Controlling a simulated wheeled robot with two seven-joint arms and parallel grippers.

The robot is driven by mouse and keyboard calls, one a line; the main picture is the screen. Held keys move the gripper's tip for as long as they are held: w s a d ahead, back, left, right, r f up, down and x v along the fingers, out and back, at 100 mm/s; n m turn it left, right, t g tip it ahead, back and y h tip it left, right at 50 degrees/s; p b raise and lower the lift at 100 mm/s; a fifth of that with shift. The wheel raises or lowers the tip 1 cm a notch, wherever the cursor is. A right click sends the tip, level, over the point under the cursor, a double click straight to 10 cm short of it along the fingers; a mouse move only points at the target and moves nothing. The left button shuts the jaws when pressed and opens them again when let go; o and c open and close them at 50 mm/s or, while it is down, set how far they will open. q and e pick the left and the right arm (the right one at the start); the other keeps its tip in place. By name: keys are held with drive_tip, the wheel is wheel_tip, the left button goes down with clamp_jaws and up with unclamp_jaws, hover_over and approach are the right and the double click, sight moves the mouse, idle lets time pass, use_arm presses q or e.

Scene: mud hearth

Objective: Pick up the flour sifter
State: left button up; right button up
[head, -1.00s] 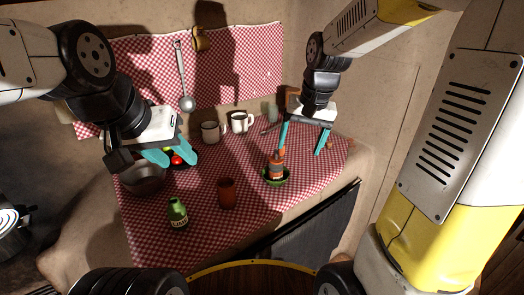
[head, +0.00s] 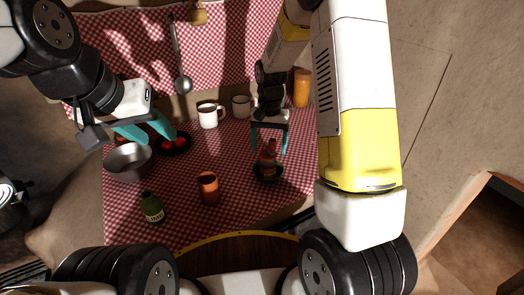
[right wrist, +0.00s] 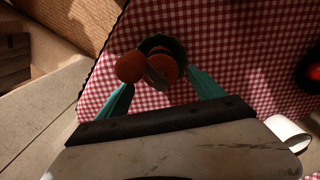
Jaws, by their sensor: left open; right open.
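I cannot tell for sure which thing is the flour sifter. A grey metal vessel (head: 128,163) stands at the left of the cloth, below my left gripper (head: 147,129), which is open and empty. A reddish-brown, bottle-shaped thing (head: 267,157) stands upright on a dark green dish (head: 257,174). My right gripper (head: 269,146) is open, pointing down, with its fingers either side of the bottle-shaped thing's top in the head view. In the right wrist view, the round-topped thing (right wrist: 131,67) shows just beyond the fingertips, not gripped.
A green bottle (head: 152,208) and a brown cup (head: 208,187) stand in front. Two mugs (head: 209,116) (head: 241,106) and an orange container (head: 301,88) stand behind. Red items lie in a dark bowl (head: 174,143). A ladle (head: 182,83) hangs on the wall.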

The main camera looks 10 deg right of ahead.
sight(268, 153)
drive_tip(key=f, duration=0.5)
drive_tip(key=shift+s+a+f, duration=0.1)
drive_tip(key=shift+s+a, duration=0.05)
drive_tip(key=shift+s, duration=0.1)
drive_tip(key=c, duration=1.6)
